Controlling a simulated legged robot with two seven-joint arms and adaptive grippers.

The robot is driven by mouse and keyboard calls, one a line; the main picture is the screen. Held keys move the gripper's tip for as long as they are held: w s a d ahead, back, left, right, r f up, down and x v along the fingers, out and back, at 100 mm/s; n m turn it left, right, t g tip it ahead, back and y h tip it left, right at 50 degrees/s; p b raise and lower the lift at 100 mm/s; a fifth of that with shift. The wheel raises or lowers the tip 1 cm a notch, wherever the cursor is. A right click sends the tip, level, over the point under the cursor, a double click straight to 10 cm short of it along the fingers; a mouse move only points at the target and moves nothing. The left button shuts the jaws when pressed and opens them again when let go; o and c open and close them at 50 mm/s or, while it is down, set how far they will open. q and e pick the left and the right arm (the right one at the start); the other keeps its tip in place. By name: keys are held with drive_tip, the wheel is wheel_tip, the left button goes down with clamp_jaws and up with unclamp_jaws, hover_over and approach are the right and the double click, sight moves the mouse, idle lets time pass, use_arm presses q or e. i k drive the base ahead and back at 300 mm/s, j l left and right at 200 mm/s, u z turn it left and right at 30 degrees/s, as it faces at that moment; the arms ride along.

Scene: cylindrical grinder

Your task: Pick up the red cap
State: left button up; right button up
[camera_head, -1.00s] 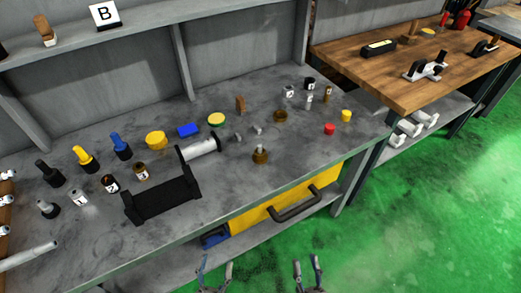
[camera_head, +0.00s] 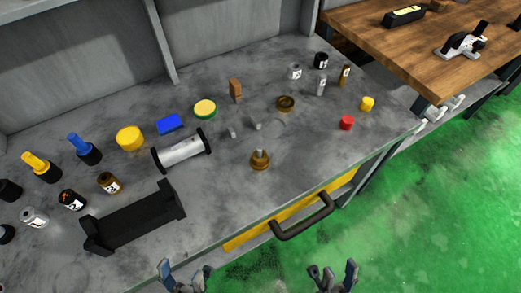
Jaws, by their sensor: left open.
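The red cap (camera_head: 346,122) is a small red cylinder on the grey workbench (camera_head: 310,140), near its right end. A small yellow cap (camera_head: 367,103) stands just to its right and behind it. My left gripper (camera_head: 185,278) is at the bottom edge of the view, open and empty, in front of the bench. My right gripper (camera_head: 333,277) is at the bottom too, below and in front of the red cap, apart from it. Its fingers look spread, with nothing visible between them. Both arms are mostly out of view.
A brass-coloured piece (camera_head: 260,160) and a brown ring (camera_head: 285,103) stand left of the red cap. Small bottles (camera_head: 321,85) stand behind it. A black cradle (camera_head: 135,218) lies at left. A drawer handle (camera_head: 303,217) juts out from the bench front.

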sight(347, 122)
drive_tip(key=i+l+u, duration=0.1)
drive_tip(key=l+u, duration=0.75)
drive_tip(key=l, duration=0.15)
